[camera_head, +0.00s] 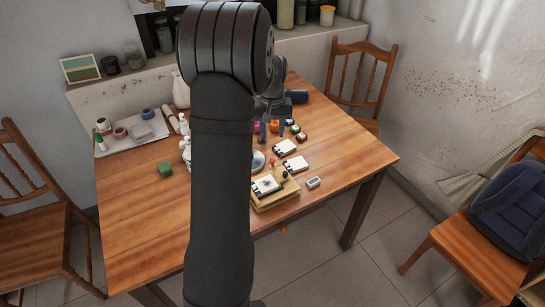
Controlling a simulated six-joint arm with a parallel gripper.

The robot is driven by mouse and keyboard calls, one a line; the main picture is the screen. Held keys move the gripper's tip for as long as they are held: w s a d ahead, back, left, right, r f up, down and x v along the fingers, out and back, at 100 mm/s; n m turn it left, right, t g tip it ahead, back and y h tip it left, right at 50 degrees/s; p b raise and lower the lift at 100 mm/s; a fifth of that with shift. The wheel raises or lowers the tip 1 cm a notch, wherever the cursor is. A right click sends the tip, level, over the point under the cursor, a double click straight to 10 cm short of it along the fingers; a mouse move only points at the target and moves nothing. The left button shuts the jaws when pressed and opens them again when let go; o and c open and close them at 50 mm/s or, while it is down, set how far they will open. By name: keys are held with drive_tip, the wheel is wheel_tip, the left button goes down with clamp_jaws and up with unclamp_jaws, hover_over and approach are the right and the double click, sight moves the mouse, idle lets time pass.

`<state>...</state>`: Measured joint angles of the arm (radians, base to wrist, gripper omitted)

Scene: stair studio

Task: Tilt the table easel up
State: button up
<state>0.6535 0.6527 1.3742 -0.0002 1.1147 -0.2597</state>
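The table easel (276,201) appears to be the low, light wooden box near the table's front edge. It lies about flat, with a white picture card (266,186) on top and a small dark knob at its right. My arm hides its left side. My gripper (272,131) points down over the middle of the table, farther back than the easel. Its two fingers are apart, and I see nothing held between them.
White cards (285,147) (295,164) lie behind the easel, with small paint pots (301,136) beyond. A small grey item (313,182) lies to its right. The table's right side (350,160) is clear.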

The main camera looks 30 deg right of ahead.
sight(273, 159)
wheel_tip(273, 159, down, 12)
drive_tip(key=shift+r, duration=0.1)
drive_tip(key=shift+c, duration=0.2)
clamp_jaws()
